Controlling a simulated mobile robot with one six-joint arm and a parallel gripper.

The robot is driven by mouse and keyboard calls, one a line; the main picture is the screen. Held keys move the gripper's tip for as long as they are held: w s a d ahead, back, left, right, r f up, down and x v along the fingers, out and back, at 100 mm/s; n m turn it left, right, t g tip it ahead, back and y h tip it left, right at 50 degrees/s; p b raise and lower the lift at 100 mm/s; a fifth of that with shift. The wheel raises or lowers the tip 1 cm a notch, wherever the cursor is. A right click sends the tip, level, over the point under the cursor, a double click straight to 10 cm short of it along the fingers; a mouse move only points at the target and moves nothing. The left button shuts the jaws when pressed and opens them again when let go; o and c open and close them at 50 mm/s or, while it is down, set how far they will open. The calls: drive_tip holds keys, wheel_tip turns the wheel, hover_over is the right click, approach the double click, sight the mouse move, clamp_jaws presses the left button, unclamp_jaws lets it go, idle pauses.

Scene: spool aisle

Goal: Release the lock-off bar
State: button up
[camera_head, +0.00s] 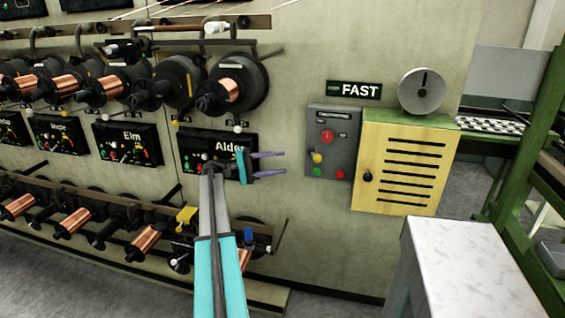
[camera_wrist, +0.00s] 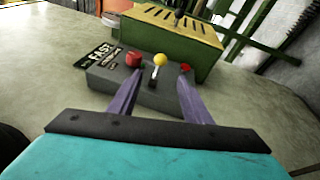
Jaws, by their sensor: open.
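A grey control box (camera_head: 332,119) is on the pale machine wall, right of my gripper. In the wrist view the box (camera_wrist: 115,85) carries a short lever with a yellow ball knob (camera_wrist: 160,60), a red knob (camera_wrist: 133,60) and a red button (camera_wrist: 185,68). The yellow knob also shows in the head view (camera_head: 317,157). No part is readably marked as the lock-off bar; I cannot tell whether this lever is it. My gripper (camera_head: 285,162) is open and empty, its purple fingers pointing at the box from a short distance.
A yellow slotted cabinet (camera_head: 398,197) joins the box's right side, with a round grey dial (camera_head: 421,92) above. A "FAST" sign (camera_head: 354,90) is over the box. Copper spools (camera_head: 230,90) and the Alder panel (camera_head: 205,143) are left. A grey block (camera_head: 460,260) stands front right.

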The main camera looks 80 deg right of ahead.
drive_tip(key=shift+w+a, duration=0.1)
drive_tip(key=shift+w, duration=0.35)
drive_tip(key=shift+c, duration=0.6)
